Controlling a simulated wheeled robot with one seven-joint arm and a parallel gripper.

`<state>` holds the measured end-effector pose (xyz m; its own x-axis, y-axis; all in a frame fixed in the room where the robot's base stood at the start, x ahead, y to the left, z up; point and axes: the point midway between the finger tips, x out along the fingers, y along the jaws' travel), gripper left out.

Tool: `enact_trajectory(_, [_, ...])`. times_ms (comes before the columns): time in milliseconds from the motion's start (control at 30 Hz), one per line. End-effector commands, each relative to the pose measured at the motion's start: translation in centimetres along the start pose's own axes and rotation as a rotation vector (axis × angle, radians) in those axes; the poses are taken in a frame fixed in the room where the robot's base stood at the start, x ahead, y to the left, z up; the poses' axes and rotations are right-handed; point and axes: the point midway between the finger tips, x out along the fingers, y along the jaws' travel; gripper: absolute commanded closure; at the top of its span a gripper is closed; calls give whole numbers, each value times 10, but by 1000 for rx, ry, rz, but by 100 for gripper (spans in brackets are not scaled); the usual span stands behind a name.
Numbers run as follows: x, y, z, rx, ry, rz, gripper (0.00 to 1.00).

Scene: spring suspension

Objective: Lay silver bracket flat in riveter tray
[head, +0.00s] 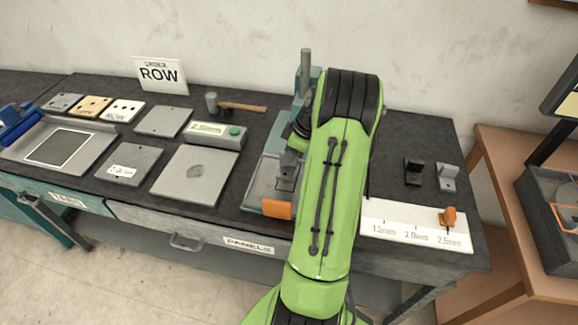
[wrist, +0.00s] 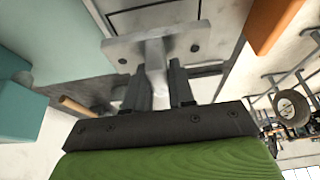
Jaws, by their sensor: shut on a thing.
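My gripper (wrist: 160,88) is shut on a silver bracket (wrist: 120,47) in the wrist view. Its upright web is between the two dark fingers, and its wide flange with holes faces away from the gripper. Beyond the flange is a pale grey surface with dark lines, apparently the riveter tray; I cannot tell whether they touch. In the head view my green arm reaches over the teal riveter and hides most of the gripper. The tray (head: 259,188) shows left of my arm, with an orange block (head: 277,209) at its front.
Another silver bracket (head: 447,178) and a black bracket (head: 413,172) stand at the bench's right.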

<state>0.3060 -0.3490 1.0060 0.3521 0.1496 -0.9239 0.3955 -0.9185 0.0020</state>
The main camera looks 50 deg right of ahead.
Motion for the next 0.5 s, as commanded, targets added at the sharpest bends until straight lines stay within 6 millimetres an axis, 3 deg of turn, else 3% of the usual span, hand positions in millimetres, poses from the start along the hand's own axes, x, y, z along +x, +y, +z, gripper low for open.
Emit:
enact_trajectory(200, [36,-1,15,1,-1,-4,100])
enact_trajectory(500, [39,0,16,0,0,-1,100])
